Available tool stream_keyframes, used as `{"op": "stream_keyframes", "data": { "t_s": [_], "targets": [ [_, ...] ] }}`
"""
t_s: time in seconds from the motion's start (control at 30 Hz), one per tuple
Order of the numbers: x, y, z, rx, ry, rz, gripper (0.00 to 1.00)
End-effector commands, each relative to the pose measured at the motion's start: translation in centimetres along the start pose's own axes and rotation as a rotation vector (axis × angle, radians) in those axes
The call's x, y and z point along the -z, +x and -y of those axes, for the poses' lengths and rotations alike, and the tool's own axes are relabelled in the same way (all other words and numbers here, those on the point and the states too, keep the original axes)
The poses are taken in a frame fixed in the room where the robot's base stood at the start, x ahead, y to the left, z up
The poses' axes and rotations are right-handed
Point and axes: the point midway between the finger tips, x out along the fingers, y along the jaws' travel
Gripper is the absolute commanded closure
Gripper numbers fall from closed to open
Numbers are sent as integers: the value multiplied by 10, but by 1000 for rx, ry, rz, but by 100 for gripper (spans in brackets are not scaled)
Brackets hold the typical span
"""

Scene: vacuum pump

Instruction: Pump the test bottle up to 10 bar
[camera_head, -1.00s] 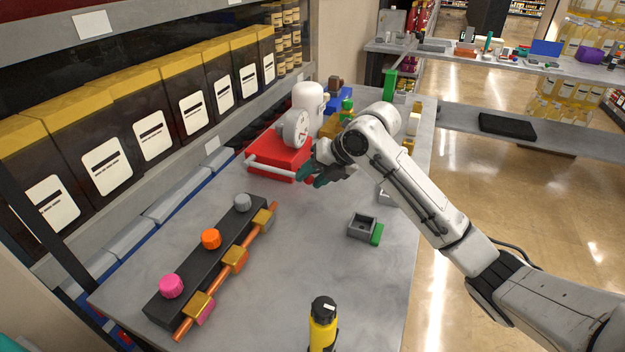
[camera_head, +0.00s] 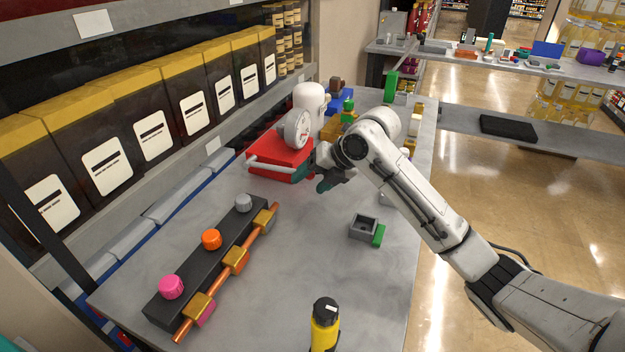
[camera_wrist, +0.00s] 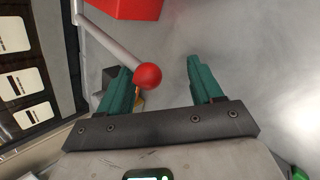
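The pump is a red box (camera_head: 279,153) with a round dial gauge (camera_head: 296,130) above it. A white bottle (camera_head: 309,97) stands just behind the gauge. A pale lever (camera_head: 268,166) runs along the front of the box; its red ball end (camera_wrist: 148,76) shows in the wrist view, where the lever (camera_wrist: 105,40) also shows. My gripper (camera_head: 312,178) is at the lever's right end. Its teal fingers are spread wide in the wrist view (camera_wrist: 159,66). The ball lies between them in that picture, close to the left finger; contact cannot be told. The gauge reading is too small to tell.
A dark bar with pink, orange and grey knobs (camera_head: 211,239) lies at the front left. A small grey open box (camera_head: 363,227) and a yellow-black cylinder (camera_head: 324,325) stand to the right and front. Boxed shelves line the left. The middle tabletop is clear.

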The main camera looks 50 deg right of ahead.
Motion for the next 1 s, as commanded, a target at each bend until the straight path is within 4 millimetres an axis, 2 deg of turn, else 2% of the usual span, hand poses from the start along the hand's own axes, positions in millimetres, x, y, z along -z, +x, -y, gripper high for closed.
{"op": "stream_keyframes", "data": {
  "t_s": [0.17,0.27,0.7,0.83,1.0],
  "targets": [
    [-2,-4,0,0,0,5,36],
    [-3,-13,0,-1,2,8,36],
    [-1,-91,0,1,-1,4,36],
    [-1,-103,0,1,0,3,36],
    [0,-108,0,0,0,0,36]
  ]
}}
